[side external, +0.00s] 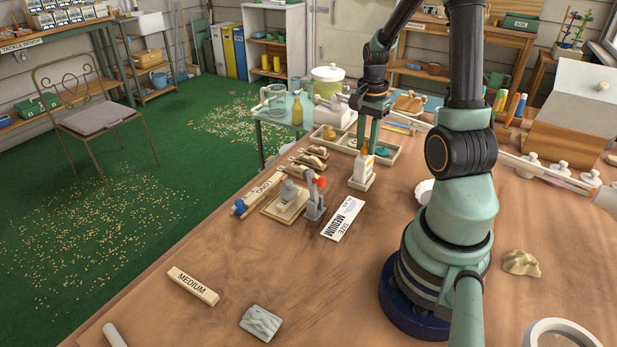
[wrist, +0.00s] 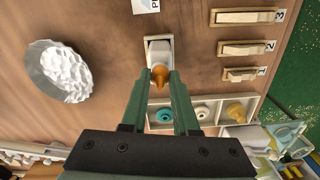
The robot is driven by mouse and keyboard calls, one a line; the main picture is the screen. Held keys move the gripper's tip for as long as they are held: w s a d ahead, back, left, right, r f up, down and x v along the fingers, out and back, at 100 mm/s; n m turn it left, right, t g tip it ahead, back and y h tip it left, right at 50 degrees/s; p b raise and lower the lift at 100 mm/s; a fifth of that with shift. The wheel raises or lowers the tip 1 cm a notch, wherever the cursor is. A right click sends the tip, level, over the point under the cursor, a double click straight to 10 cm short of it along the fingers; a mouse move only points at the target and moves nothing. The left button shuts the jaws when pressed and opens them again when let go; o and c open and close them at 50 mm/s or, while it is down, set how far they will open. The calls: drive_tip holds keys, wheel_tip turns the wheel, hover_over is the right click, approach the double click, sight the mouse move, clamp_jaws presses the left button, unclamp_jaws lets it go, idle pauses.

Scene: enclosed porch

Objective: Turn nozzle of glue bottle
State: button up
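The glue bottle (side external: 362,170) is white with an orange nozzle (wrist: 160,74) and stands upright on a small pale base beside the parts tray. In the wrist view, the bottle's white body (wrist: 159,52) is just beyond my fingertips. My gripper (wrist: 160,80) points at it with its two green fingers apart, one on each side of the nozzle. A narrow gap seems to show beside the nozzle; contact is not clear. In the side view, my gripper (side external: 371,143) hangs down at the nozzle's height and partly covers the tray behind.
A white fluted bowl (wrist: 56,71) stands to one side. Numbered wooden switches (wrist: 247,47) and a clamp (side external: 314,196) are near. The front of the table (side external: 190,250) has free room around a "MEDIUM" block (side external: 192,286).

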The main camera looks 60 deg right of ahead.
drive_tip(key=o, duration=0.4)
drive_tip(key=shift+o, duration=0.2)
wheel_tip(320, 180, up, 12)
idle(0.5)
drive_tip(key=w+a+r+n+t, duration=0.1)
drive_tip(key=w+a+n+t, duration=0.1)
drive_tip(key=a+n, duration=0.8)
drive_tip(key=w+a+r+n+t, duration=0.2)
drive_tip(key=a+n, duration=0.8)
drive_tip(key=a, duration=0.6)
drive_tip(key=shift+w+r+t, duration=0.2)
drive_tip(key=shift+w+t, duration=0.05)
drive_tip(key=shift+t, duration=0.55)
